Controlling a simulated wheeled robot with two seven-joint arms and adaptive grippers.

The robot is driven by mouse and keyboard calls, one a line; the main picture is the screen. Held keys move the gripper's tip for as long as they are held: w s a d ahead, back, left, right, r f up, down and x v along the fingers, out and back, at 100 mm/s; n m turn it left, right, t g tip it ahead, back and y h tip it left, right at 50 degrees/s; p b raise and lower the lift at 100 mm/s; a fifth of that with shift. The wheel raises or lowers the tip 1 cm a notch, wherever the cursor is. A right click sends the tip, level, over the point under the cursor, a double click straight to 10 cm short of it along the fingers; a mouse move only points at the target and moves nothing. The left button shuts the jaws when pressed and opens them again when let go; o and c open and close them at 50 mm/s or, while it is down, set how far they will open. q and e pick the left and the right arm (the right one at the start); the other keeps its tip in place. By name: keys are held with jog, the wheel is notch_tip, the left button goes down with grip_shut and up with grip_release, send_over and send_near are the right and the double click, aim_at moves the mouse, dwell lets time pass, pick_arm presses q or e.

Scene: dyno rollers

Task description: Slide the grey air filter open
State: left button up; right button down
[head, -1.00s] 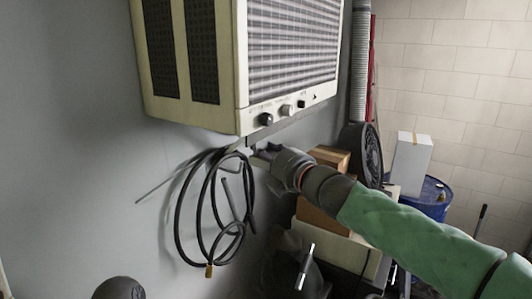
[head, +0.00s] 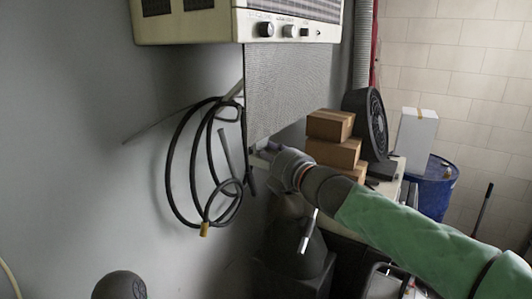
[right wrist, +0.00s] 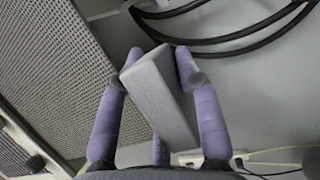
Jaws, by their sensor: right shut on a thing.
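The grey air filter (head: 288,85) is a flat, finely textured panel hanging below the cream air unit (head: 190,27), its top at the unit's underside. In the right wrist view its mesh face (right wrist: 60,65) fills the left side. My right gripper (head: 262,152) is at the filter's lower end, partly hidden by its own wrist. In the right wrist view its purple fingers (right wrist: 158,62) are shut around a grey block-like handle (right wrist: 160,100). How the handle joins the panel is not clear.
A coiled black hose (head: 172,175) hangs on the wall left of the filter, close to the right gripper.

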jog(key=shift+f+b, duration=0.5)
jog(key=shift+f, duration=0.4)
jog(key=c, duration=0.8)
grip_release()
jog(key=shift+c, duration=0.2)
jog(key=shift+d, duration=0.1)
jog(key=v, duration=1.2)
